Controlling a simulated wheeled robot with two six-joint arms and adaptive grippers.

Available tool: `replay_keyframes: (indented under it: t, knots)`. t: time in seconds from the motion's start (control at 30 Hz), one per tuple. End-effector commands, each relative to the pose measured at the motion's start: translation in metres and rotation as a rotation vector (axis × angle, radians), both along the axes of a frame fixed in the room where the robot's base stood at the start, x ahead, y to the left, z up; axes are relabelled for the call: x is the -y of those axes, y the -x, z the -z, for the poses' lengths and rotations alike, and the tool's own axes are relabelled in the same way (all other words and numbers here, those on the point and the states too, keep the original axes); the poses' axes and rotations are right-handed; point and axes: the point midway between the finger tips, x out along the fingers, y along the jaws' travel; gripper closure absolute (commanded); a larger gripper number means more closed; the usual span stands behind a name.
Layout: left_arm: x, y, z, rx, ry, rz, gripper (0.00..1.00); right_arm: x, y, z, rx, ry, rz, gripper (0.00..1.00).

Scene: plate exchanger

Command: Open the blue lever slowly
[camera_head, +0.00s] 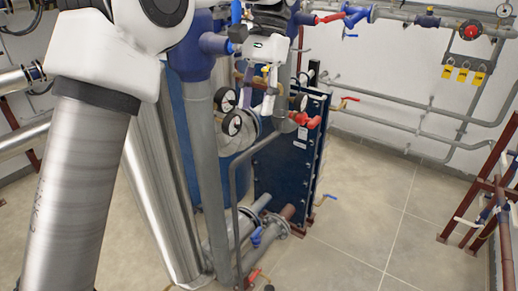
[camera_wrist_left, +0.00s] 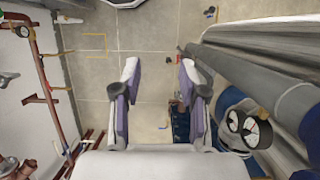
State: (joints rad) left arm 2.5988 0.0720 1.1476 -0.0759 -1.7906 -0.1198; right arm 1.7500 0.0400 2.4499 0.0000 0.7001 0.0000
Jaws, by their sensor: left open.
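Several blue levers or handles show in the head view, and I cannot tell which one the task means. One blue lever (camera_head: 237,12) stands upright by the blue pipe fitting at the top. A blue valve (camera_head: 357,15) is on the back wall pipe. My left gripper (camera_head: 268,88) is in front of the dark blue plate exchanger (camera_head: 290,155), near the gauges. In the wrist view my left gripper (camera_wrist_left: 160,88) is open, with nothing between its fingers. My right gripper is not in view.
Pressure gauges (camera_head: 231,124) and a red valve handle (camera_head: 304,120) are close to the gripper. A vertical grey pipe (camera_head: 204,180) stands to its left. A red pipe frame (camera_head: 497,195) is at the right. The tiled floor (camera_head: 370,215) between is clear.

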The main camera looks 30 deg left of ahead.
Motion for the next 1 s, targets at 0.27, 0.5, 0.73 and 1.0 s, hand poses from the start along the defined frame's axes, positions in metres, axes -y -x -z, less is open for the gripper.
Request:
replay_keyframes:
  t: [0.27, 0.5, 0.73, 1.0]
  knots:
    - [0.002, -0.003, 0.069, -0.063, 0.0, 0.003, 0.57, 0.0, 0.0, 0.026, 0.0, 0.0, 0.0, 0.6]
    - [0.003, -0.004, 0.092, -0.088, 0.0, 0.004, 0.57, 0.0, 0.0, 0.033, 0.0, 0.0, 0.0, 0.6]
    - [0.003, -0.004, 0.093, -0.089, 0.0, 0.004, 0.57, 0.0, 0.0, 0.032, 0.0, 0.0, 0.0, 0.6]
    - [0.003, -0.004, 0.093, -0.09, 0.0, 0.004, 0.57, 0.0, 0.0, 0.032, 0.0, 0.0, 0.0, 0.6]
